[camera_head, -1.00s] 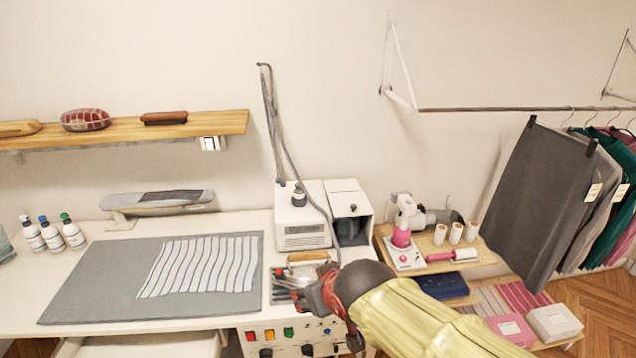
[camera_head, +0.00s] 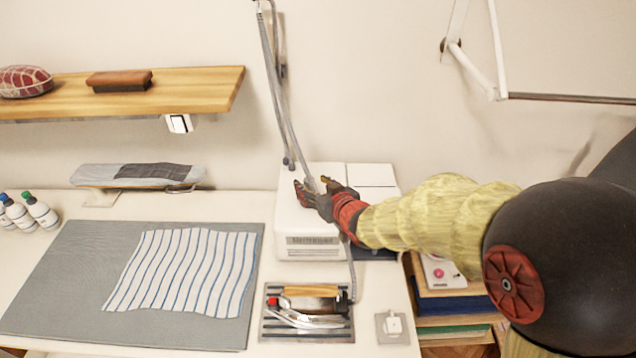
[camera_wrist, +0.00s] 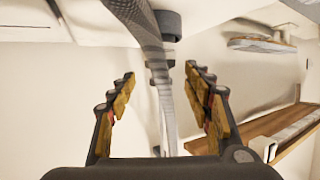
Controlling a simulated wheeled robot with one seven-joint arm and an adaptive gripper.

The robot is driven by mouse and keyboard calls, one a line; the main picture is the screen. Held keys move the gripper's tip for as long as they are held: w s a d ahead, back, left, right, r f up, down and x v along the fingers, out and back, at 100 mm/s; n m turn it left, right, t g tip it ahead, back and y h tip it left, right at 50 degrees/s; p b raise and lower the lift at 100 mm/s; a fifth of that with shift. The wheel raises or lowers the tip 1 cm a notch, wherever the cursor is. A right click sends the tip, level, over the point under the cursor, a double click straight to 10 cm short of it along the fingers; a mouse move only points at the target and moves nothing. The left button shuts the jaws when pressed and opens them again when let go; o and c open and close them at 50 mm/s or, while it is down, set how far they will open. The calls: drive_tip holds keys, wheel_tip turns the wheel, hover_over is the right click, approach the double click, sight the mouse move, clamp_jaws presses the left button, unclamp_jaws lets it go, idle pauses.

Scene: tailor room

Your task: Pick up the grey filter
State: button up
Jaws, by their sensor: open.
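A short dark grey cylinder (camera_wrist: 168,24), which looks like the grey filter, shows at the top of the wrist view, against the white steam unit. It lies beyond the fingertips, between the two finger lines, and nothing grips it. A grey hose (camera_wrist: 150,55) crosses in front of it and partly covers it. My gripper (camera_head: 306,188) is over the top of the white steam unit (camera_head: 310,225) in the head view and hides the cylinder there. In the wrist view my gripper (camera_wrist: 160,76) has its fingers spread wide, with the hose passing between them in the picture.
An iron (camera_head: 310,305) rests on a ribbed stand in front of the unit. A grey mat (camera_head: 70,280) with a striped cloth (camera_head: 185,270) covers the left of the table. A wooden shelf (camera_head: 190,90) hangs at the back left. The hose rises beside my gripper.

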drive_tip(key=x, duration=0.3)
drive_tip(key=b+x, duration=0.1)
drive_tip(key=x, duration=0.3)
drive_tip(key=shift+r, duration=0.25)
drive_tip(key=shift+c, duration=0.4)
clamp_jaws()
